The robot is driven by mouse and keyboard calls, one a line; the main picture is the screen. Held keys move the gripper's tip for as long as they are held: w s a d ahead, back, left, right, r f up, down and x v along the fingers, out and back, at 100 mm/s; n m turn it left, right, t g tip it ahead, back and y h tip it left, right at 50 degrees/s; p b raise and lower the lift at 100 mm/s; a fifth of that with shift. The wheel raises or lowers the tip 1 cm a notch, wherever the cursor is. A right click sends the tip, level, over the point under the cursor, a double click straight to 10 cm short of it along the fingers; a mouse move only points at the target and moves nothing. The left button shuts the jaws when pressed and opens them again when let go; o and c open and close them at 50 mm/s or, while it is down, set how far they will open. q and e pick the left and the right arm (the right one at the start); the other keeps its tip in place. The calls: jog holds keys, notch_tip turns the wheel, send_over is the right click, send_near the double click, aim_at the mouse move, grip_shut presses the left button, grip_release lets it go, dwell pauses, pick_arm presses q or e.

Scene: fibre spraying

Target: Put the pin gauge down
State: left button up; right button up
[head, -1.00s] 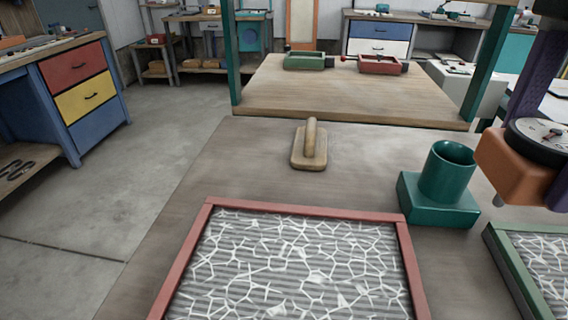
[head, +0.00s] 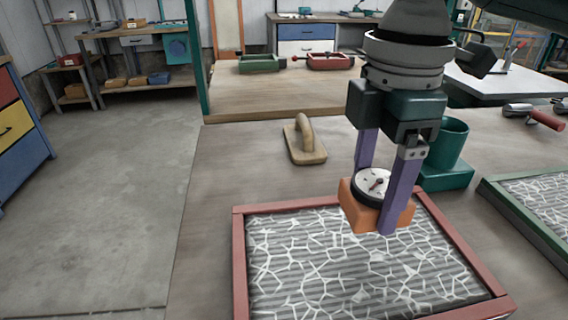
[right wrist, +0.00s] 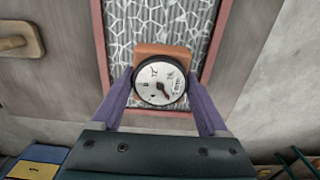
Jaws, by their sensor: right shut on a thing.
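The pin gauge (head: 358,216) is an orange block with a round white dial on top. My right gripper (head: 378,192) is shut on it, with a purple finger on each side. In the head view it is over the far part of the red-framed tray (head: 240,265), which holds white fibre webbing on a ribbed grey surface. The gauge seems to be above the webbing; its underside is hidden, so I cannot tell the gap. In the right wrist view the gauge (right wrist: 162,50) sits between the fingers, dial towards the camera. My left gripper is not in view.
A wooden float with a handle (head: 304,140) lies behind the tray. A teal cup on a block (head: 452,150) stands right of the gripper. A green-framed tray (head: 500,195) is at the right. A raised wooden shelf (head: 270,97) with green and red tools is behind.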

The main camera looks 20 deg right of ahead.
notch_tip(320, 180, down, 8)
jog(key=shift+a+b, duration=0.1)
jog(key=shift+b, duration=0.35)
jog(key=shift+f, duration=0.1)
jog(key=o, duration=1.5)
